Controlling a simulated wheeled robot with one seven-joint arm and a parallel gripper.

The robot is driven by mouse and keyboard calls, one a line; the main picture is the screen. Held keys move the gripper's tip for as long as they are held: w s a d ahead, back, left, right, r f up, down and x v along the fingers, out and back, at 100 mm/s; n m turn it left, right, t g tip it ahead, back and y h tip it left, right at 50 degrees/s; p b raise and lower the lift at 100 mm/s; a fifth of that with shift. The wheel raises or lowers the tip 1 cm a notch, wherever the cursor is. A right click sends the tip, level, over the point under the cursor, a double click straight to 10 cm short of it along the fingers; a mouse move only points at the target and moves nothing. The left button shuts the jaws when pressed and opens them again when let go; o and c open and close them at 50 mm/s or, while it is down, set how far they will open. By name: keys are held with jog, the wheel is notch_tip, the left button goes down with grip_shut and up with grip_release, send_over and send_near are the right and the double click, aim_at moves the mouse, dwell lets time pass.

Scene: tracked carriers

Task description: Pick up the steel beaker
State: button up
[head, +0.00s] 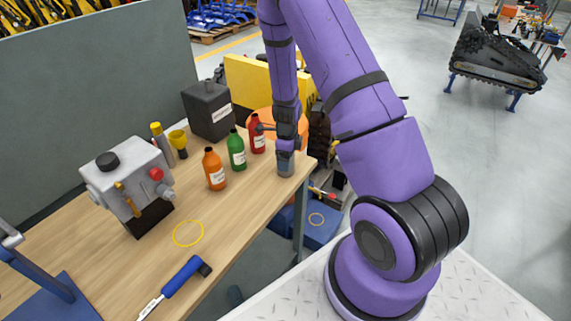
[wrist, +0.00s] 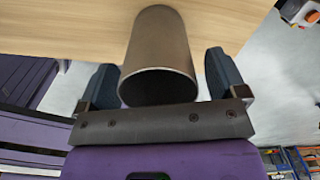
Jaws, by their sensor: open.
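The steel beaker (head: 286,168) stands upright near the right end of the wooden workbench in the head view. In the wrist view the grey, open-mouthed beaker (wrist: 160,50) lies between the two dark fingers. My gripper (head: 286,150) is over the beaker from above in the head view and hides its upper part. In the wrist view my gripper (wrist: 160,80) is open, with one finger on each side of the beaker and a small gap showing on the right. Whether a finger touches it on the left is hard to tell.
Red (head: 257,137), green (head: 237,152) and orange (head: 215,172) bottles stand left of the beaker. A dark canister (head: 209,110) and grey machine (head: 127,180) stand further left. A blue-handled tool (head: 180,277) lies at the front edge.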

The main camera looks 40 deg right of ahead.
jog(key=shift+f, duration=0.85)
jog(key=c, duration=1.1)
jog(key=shift+o, duration=0.2)
jog(key=shift+r, duration=0.2)
